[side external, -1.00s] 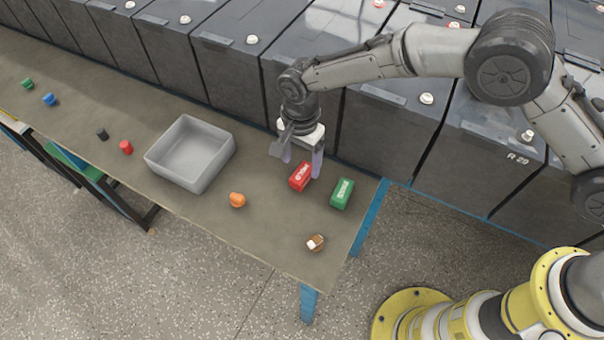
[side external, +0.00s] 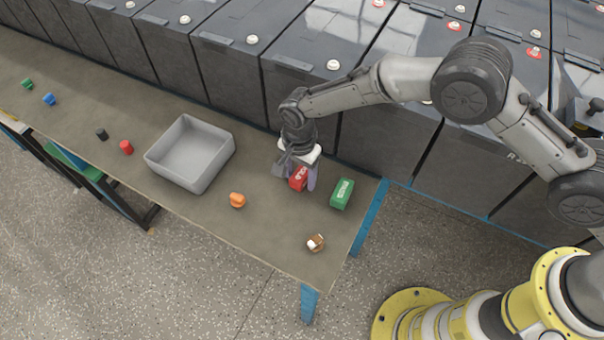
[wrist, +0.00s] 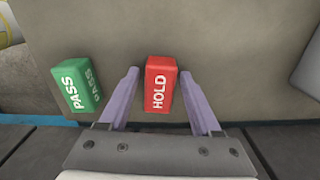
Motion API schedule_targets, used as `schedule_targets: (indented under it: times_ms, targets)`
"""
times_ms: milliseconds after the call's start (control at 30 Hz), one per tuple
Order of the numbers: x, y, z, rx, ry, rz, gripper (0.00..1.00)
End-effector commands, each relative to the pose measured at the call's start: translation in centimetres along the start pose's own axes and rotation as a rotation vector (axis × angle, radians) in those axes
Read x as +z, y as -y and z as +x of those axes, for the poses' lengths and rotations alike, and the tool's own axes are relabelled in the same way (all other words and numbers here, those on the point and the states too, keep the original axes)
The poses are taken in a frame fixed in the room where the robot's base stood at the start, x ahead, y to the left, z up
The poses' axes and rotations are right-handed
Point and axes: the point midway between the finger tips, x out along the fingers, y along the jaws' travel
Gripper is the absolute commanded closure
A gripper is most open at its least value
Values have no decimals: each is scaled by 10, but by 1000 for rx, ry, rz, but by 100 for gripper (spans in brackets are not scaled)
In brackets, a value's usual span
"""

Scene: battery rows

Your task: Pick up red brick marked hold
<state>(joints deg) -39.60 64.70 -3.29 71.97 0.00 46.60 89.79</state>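The red brick (wrist: 160,82) has HOLD in white letters and lies on the table. In the wrist view it sits between the two open fingers of my gripper (wrist: 160,75), with a gap on each side. In the side external view the red brick (side external: 298,180) is partly hidden by my gripper (side external: 293,182), which is down around it. I cannot tell whether the fingertips touch the table.
A green brick marked PASS (side external: 342,194) lies close to the right. A grey open bin (side external: 165,163) stands to the left. An orange item (side external: 237,200) and a brown-and-white item (side external: 316,243) lie nearer the table's front edge. Dark battery cases (side external: 385,140) line the back.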

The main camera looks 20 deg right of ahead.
Motion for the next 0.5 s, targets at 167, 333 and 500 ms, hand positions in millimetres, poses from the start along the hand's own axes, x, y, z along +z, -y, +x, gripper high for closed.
schedule_targets:
  times_ms: [167,333,500]
  targets:
    - [0,0,0,0,0,0,69]
    - [0,0,0,0,0,0,100]
    - [0,0,-1,0,0,0,100]
